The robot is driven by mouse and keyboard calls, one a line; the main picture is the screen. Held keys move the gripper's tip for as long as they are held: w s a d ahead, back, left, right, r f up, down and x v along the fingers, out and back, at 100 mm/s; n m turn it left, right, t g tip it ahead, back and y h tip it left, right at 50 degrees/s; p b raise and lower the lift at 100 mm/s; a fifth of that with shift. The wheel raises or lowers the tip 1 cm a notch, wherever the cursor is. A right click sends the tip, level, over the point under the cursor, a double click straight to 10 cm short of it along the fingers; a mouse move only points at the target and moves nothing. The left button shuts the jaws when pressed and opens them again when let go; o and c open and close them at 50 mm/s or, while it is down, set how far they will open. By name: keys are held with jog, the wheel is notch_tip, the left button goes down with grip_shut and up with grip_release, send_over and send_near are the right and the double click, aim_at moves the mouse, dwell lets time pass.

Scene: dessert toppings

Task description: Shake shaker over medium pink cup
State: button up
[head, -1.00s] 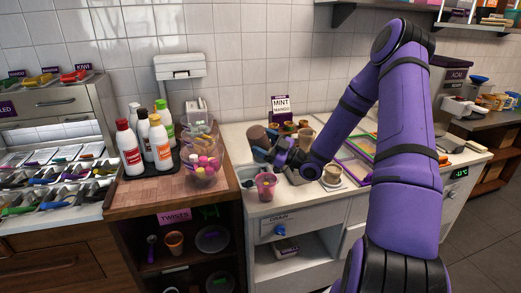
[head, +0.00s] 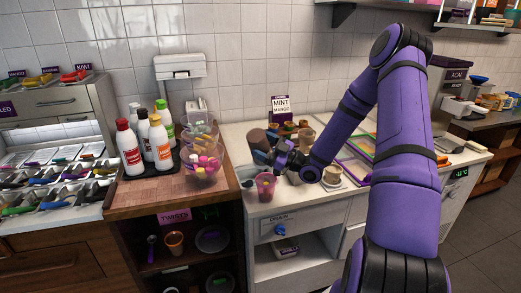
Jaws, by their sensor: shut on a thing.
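The pink cup (head: 265,187) stands upright near the front left of the white counter, with dark pink contents. My gripper (head: 262,156) is just above and behind it, at the end of the purple arm. It is shut on a brown shaker (head: 258,139), which shows at the gripper's far side and looks tilted. The fingers and part of the shaker are hidden by the wrist, so the exact grip is hard to see.
A tan cup (head: 332,175) stands right of the wrist. Clear cups of colored balls (head: 203,160) and a tray of bottles (head: 150,168) stand on the wooden counter to the left. A "MINT" sign (head: 281,105) stands behind.

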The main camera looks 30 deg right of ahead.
aim_at(263, 130)
jog(key=shift+r, duration=0.1)
jog(key=shift+r, duration=3.95)
notch_tip(263, 130, down, 8)
jog(key=shift+f, duration=0.1)
jog(key=shift+a, duration=0.1)
